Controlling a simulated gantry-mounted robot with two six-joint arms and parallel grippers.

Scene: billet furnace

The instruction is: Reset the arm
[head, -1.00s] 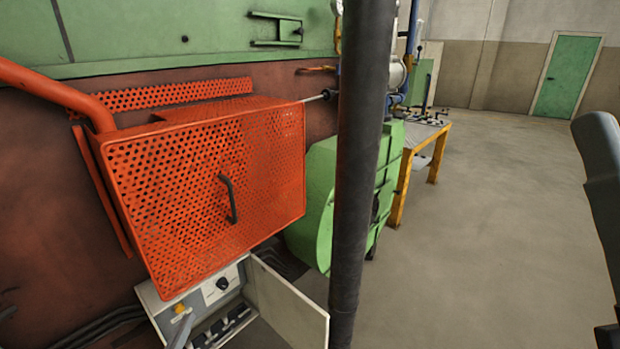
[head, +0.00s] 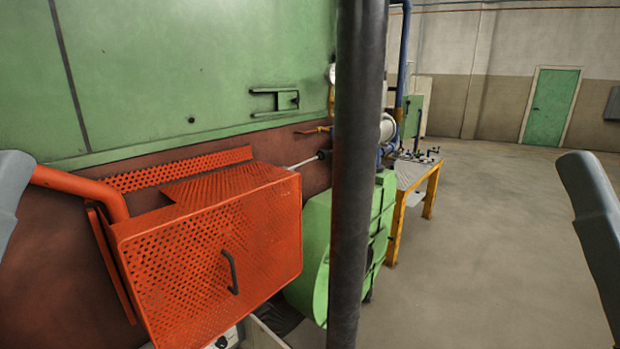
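Grey links of my own arms show at both picture edges in the head view: one at the left edge and a larger one at the right edge. Neither gripper is in the frame, so I cannot see their fingers or whether they hold anything. No object that the task names is in view.
An orange perforated guard (head: 215,255) with a dark handle (head: 230,272) juts from the green and brown furnace wall (head: 190,70). A dark vertical post crosses the middle. Behind it stand a green housing (head: 317,245) and a yellow-legged table (head: 430,192). The floor at right is clear.

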